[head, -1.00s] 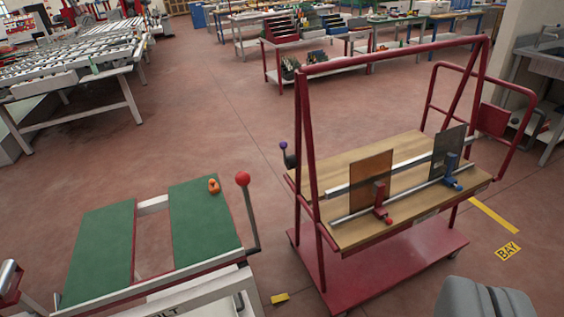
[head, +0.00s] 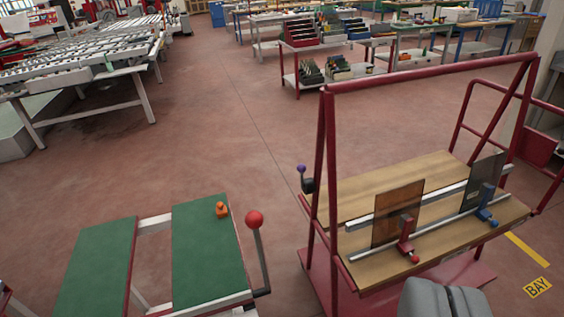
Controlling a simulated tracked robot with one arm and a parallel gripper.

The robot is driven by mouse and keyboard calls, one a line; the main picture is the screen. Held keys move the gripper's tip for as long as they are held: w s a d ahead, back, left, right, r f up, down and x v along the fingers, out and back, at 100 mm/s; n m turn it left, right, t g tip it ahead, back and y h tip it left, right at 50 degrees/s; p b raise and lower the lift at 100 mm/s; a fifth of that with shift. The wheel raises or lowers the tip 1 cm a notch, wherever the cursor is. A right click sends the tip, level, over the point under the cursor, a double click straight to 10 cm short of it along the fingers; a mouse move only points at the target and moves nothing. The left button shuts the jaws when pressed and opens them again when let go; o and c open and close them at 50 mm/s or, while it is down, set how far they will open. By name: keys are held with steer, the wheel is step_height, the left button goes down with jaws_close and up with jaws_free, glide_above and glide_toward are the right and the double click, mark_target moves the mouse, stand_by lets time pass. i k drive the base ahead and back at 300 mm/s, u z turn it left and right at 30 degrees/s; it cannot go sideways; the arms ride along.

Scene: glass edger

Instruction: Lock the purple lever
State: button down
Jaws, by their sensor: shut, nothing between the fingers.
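The purple lever (head: 302,170) is a short lever with a purple ball knob. It stands roughly upright on a dark mount at the left end of the red cart (head: 322,150), beside its wooden deck. My gripper (head: 449,300) shows as a grey two-part shape at the bottom right edge, shut and empty. In the picture it is below and right of the lever, well apart from it. The fingertips are partly cut off by the frame.
Brown and dark panes (head: 398,215) stand on the deck with red (head: 406,238) and blue (head: 486,206) clamps. A green-topped table (head: 205,255) with a red-ball lever (head: 255,220) and small orange object (head: 221,209) stands left. Open floor (head: 215,130) lies behind.

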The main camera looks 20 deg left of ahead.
mark_target(308, 185)
steer(key=i, duration=1.4)
steer(key=z, duration=0.45)
